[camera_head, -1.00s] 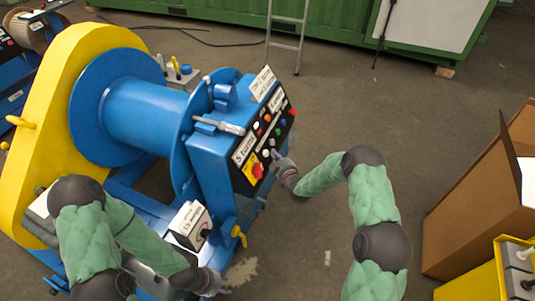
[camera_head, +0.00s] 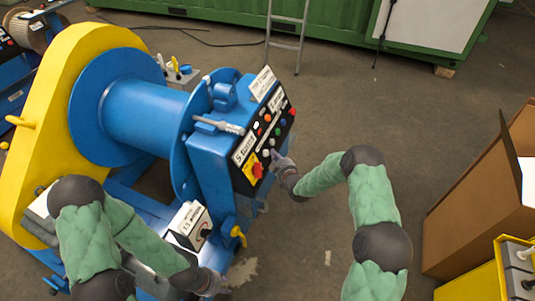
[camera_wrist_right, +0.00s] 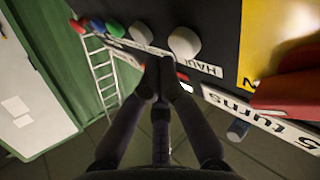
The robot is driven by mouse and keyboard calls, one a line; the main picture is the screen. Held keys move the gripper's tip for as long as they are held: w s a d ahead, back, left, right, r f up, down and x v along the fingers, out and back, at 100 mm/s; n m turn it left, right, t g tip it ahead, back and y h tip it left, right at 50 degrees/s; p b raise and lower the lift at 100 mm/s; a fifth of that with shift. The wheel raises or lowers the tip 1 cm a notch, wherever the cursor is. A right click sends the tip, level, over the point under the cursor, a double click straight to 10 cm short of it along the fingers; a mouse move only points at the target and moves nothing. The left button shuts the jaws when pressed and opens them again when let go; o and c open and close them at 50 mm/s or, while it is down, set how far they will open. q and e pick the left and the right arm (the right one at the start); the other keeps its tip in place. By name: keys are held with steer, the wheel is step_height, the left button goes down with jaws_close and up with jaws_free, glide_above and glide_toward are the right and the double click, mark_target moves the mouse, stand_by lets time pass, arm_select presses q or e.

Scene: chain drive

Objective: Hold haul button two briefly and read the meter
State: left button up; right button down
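The blue winch has a sloped black control panel (camera_head: 250,168) with coloured buttons and a red knob on a yellow plate (camera_head: 257,170). In the right wrist view a white button (camera_wrist_right: 185,42) sits just above a label reading HAUL (camera_wrist_right: 207,66). My right gripper (camera_head: 279,158) is at the panel's right edge. Its fingers (camera_wrist_right: 160,75) are together, with the tips beside the HAUL label and just below the buttons; I cannot tell whether they touch. My left gripper (camera_head: 213,284) is low, near a small white box (camera_head: 188,226); its fingers are too small to read. No meter reading is legible.
A large blue drum (camera_head: 150,115) and yellow guard (camera_head: 50,110) stand left of the panel. A brown cardboard box (camera_head: 470,210) and a yellow case (camera_head: 486,275) stand at right. A ladder (camera_head: 287,38) stands behind.

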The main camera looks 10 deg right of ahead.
steer(key=shift+w+a+f+b, duration=0.15)
steer(key=shift+a+f+b, duration=0.05)
steer(key=shift+a+b, duration=0.1)
steer(key=shift+w+a+f+b, duration=0.15)
steer(key=shift+w+a+b, duration=0.15)
steer(key=shift+b, duration=0.1)
stand_by(0.9)
steer(key=shift+s, duration=0.1)
stand_by(3.2)
steer(key=shift+s+d+r, duration=0.35)
steer(key=shift+s+d, duration=0.1)
steer(key=shift+d, duration=0.2)
steer(key=d, duration=0.1)
steer(key=s+d+r+p, duration=0.1)
steer(key=s+d+r, duration=0.1)
steer(key=shift+s+d+r+p, duration=0.15)
steer(key=shift+s+d+p, duration=0.15)
steer(key=shift+d, duration=0.1)
steer(key=shift+w, duration=0.1)
stand_by(0.5)
